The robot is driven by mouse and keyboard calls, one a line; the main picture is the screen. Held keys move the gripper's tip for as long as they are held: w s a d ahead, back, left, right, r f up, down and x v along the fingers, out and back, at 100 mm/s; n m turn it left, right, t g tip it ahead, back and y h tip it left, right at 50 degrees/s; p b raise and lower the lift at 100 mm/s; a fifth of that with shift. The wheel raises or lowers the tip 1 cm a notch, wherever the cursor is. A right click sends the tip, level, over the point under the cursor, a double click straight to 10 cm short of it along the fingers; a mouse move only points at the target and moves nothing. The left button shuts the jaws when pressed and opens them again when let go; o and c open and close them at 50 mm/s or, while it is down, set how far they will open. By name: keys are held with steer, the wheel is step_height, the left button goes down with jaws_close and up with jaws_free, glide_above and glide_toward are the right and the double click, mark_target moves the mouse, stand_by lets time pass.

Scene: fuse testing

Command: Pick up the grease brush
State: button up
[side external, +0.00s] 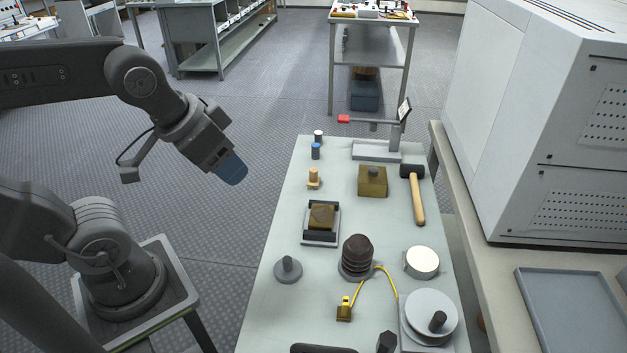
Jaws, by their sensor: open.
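My gripper (232,172), with blue fingertips, hangs in the air left of the work table (262,318). It is open, with nothing visible in it, and is well apart from everything on the table. I cannot pick out the grease brush with certainty. A small tan wooden piece with a rounded top (314,178) stands near the table's left edge, to the right of my gripper, and may be the brush. A dark rounded object (322,349), cut off by the bottom edge of the picture, cannot be identified.
The table also holds a mallet (417,200), a brass block (372,182), a framed block (321,218), a dark ribbed insulator (357,254), a yellow clip with cable (344,311) and a red-tipped lever stand (375,150). A white cabinet (520,120) stands right. Floor between arm and table is clear.

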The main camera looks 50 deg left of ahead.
steer(key=w+a+r+m+g, duration=0.25)
steer(key=w+m, duration=0.25)
steer(key=w, duration=0.5)
steer(key=m+g, duration=0.3)
steer(key=m, duration=1.1)
glide_above(314, 169)
step_height(314, 169, down, 18)
step_height(314, 169, down, 13)
steer(key=shift+s+f, duration=0.1)
steer(key=shift+f, duration=0.05)
steer(key=shift+c, duration=0.3)
steer(key=c, duration=1)
steer(key=shift+o, duration=0.2)
